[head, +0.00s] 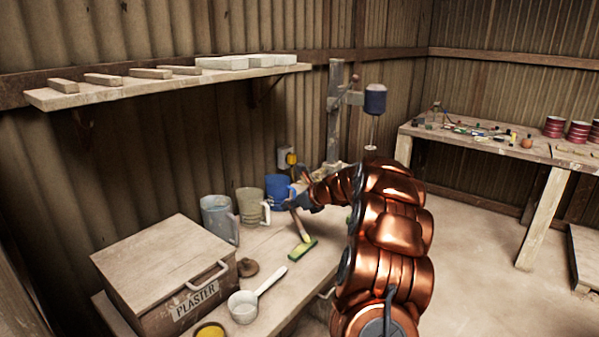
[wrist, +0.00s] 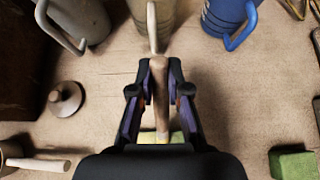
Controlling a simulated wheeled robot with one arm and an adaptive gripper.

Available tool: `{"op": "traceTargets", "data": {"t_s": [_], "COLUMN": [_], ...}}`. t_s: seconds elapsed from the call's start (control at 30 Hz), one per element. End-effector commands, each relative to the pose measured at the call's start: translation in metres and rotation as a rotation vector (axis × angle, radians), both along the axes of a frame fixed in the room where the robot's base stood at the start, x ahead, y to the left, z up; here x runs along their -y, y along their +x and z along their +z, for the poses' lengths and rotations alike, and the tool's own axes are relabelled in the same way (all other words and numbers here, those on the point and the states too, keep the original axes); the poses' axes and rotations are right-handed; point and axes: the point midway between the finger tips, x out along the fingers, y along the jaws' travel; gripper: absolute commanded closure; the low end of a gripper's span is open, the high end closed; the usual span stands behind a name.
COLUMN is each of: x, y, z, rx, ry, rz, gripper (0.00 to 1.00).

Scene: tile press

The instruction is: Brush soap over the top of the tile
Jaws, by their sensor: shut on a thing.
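My gripper (head: 296,204) is shut on the wooden handle of a brush (head: 304,246) above the workbench. The brush's green and yellowish head points down, at or near the bench top; I cannot tell if it touches. In the wrist view the handle stands between the fingers of my gripper (wrist: 157,91), and part of the brush head (wrist: 176,137) shows below. A green block (wrist: 292,165) lies to the right in the wrist view; in the head view my arm hides most of that area. I cannot make out the tile or the soap for certain.
A grey mug (head: 217,217), a beige mug (head: 250,206) and a blue mug (head: 277,188) stand behind the brush. A plaster box (head: 160,262), brown lid (head: 247,268), ladle (head: 243,307) and yellow-filled bowl (head: 209,331) are left. A shelf (head: 120,91) hangs above.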

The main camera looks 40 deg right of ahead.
Motion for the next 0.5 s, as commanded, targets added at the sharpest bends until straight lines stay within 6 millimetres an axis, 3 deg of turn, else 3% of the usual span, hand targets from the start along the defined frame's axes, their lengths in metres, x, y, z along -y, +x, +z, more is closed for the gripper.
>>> {"op": "traceTargets", "data": {"t_s": [0.5], "x": [0.033], "y": [0.007], "z": [0.007], "rx": [-0.003], "ry": [0.004], "rz": [0.012], "gripper": [1.00]}}
